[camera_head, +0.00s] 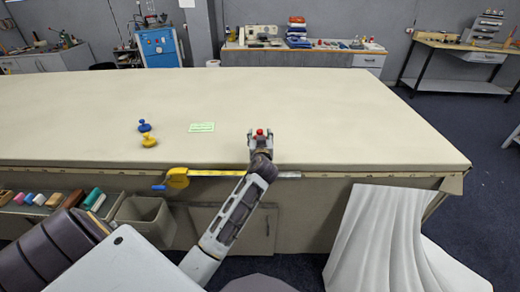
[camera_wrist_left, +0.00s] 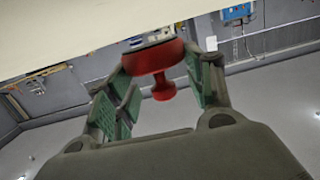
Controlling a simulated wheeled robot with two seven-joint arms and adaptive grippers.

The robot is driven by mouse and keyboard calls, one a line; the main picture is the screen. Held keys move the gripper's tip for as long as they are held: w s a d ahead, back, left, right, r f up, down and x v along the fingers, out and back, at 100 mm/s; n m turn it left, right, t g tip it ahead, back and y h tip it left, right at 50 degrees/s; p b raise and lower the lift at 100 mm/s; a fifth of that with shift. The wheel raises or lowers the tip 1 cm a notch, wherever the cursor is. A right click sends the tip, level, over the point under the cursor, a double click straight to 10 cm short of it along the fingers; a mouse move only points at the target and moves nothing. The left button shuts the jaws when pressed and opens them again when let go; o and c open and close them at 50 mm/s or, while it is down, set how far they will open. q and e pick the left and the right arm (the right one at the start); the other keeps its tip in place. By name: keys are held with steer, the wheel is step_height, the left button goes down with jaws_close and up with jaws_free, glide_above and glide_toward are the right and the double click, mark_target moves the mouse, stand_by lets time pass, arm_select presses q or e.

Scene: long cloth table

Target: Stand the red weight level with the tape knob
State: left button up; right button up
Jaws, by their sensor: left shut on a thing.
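The red weight (camera_head: 260,131) is in my left gripper (camera_head: 260,138) over the front part of the cloth table, right of the middle. In the left wrist view, the red weight (camera_wrist_left: 153,58) shows a wide body and a small knob, between the green-padded fingers of the left gripper (camera_wrist_left: 160,80). Whether its base touches the table cannot be told. The yellow tape (camera_head: 177,178) hangs at the table's front edge, left of the gripper. A blue knob (camera_head: 158,187) sticks out at its left end, and its strip runs right along the edge, partly behind my arm. My right gripper is not in view.
A blue weight (camera_head: 145,127) and a yellow weight (camera_head: 149,141) stand on the table (camera_head: 330,110) at the left. A green note (camera_head: 201,127) lies right of them. The tabletop around my gripper is clear. White cloth (camera_head: 385,235) hangs at the front right.

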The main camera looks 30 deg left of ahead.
arm_select(q)
steer(key=shift+f, duration=0.75)
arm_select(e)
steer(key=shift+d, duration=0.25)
arm_select(q)
steer(key=shift+f, duration=0.1)
steer(key=shift+f, duration=1.8)
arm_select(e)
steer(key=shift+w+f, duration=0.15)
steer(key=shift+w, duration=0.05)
arm_select(q)
steer(key=o, duration=1.4)
steer(key=shift+f, duration=0.1)
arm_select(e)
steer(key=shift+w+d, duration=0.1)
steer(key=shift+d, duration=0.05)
